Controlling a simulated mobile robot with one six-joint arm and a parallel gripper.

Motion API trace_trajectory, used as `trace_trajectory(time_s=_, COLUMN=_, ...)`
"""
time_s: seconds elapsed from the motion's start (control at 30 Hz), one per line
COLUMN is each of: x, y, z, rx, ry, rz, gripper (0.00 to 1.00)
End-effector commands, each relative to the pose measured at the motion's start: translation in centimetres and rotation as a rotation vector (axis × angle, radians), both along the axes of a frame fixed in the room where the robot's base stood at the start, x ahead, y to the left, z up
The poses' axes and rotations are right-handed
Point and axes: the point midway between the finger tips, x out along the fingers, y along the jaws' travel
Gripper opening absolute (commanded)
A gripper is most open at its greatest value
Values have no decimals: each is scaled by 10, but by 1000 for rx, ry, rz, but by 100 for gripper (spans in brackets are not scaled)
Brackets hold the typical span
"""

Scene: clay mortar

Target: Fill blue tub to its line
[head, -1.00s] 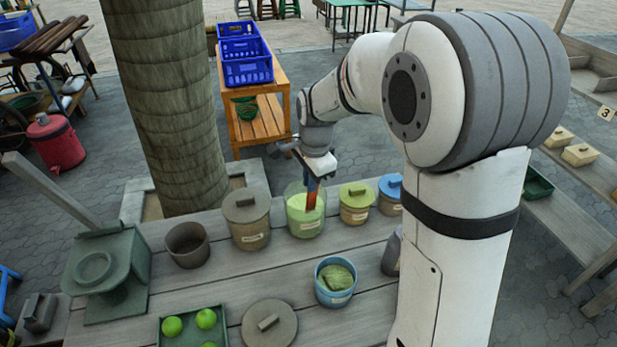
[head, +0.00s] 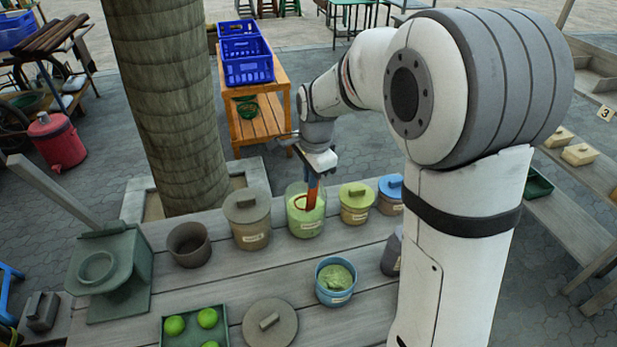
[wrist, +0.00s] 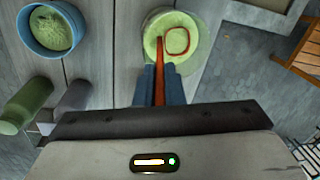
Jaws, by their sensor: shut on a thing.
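The blue tub (head: 336,283) stands on the table, right of centre in the head view, with a heap of green material (head: 337,275) in it. It also shows at the upper left of the wrist view (wrist: 28,45). A clear jar (head: 291,203) holds pale green material behind it. My gripper (wrist: 159,75) is shut on the handle of an orange-red scoop (wrist: 159,52) and points down over the jar. The scoop's rounded end is at the jar's mouth or inside it, with green showing within its rim. I cannot tell whether that is its load. The tub's line is not readable.
Lidded canisters (head: 248,220) (head: 356,204) flank the jar closely. An empty brown pot (head: 188,244) stands left. A round lid (head: 269,324) and a tray of green limes (head: 166,340) lie in front. A grey bottle (head: 391,256) stands right of the tub.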

Motion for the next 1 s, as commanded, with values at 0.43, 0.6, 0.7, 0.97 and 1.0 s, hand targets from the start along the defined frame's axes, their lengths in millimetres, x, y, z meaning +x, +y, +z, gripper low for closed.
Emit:
trace_trajectory(time_s=0.43, x=0, y=0, z=60, rx=0, ry=-1, rz=-1, gripper=0)
trace_trajectory(time_s=0.6, x=0, y=-1, z=81, rx=0, ry=-2, rz=-1, gripper=0)
trace_trajectory(time_s=0.7, x=0, y=-1, z=92, rx=0, ry=-2, rz=-1, gripper=0)
trace_trajectory(time_s=0.97, x=0, y=-1, z=96, rx=-1, ry=0, rz=-2, gripper=0)
trace_trajectory(time_s=1.0, x=0, y=-1, z=96, rx=-1, ry=0, rz=-2, gripper=0)
